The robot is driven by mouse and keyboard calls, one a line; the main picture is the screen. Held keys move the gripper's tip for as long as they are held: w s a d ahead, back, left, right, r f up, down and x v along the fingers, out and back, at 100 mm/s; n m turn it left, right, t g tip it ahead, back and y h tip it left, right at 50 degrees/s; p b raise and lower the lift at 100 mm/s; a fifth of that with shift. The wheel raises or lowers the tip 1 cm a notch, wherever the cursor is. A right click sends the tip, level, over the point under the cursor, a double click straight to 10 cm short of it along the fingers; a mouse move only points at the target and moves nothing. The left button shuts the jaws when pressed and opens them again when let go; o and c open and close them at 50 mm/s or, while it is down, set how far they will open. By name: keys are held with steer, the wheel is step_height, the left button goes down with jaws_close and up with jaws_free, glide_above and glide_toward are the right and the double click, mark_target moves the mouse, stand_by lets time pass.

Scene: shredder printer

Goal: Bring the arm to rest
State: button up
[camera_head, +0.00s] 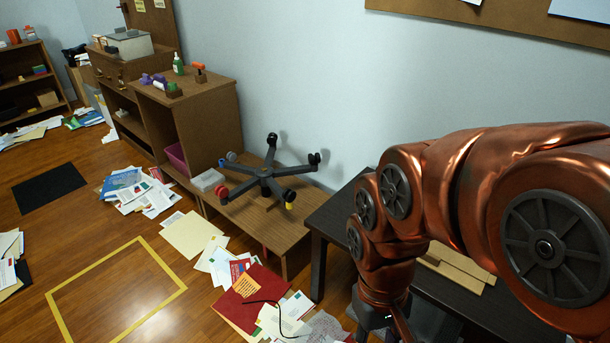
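My copper-coloured arm (480,190) fills the right side of the head view. It is bent, with its upper links reaching in from the right edge and its forearm pointing down. The arm hangs in front of a dark table (325,222). Whether anything is held cannot be seen.
Papers and folders (250,298) lie scattered on the wooden floor. An upturned chair base (266,181) with castors sits on a low wooden bench (285,235). Wooden cabinets (205,120) line the wall. A yellow taped rectangle (163,266) marks open floor at lower left.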

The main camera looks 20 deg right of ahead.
steer(key=s+p+v, duration=0.2)
steer(key=p+v, duration=0.8)
steer(key=s+r+p+v, duration=0.1)
steer(key=s+p+v, duration=0.1)
steer(key=p+v, duration=0.8)
steer(key=shift+s+r+t, duration=0.4)
steer(key=shift+s+r, duration=0.1)
steer(key=shift+s, duration=0.05)
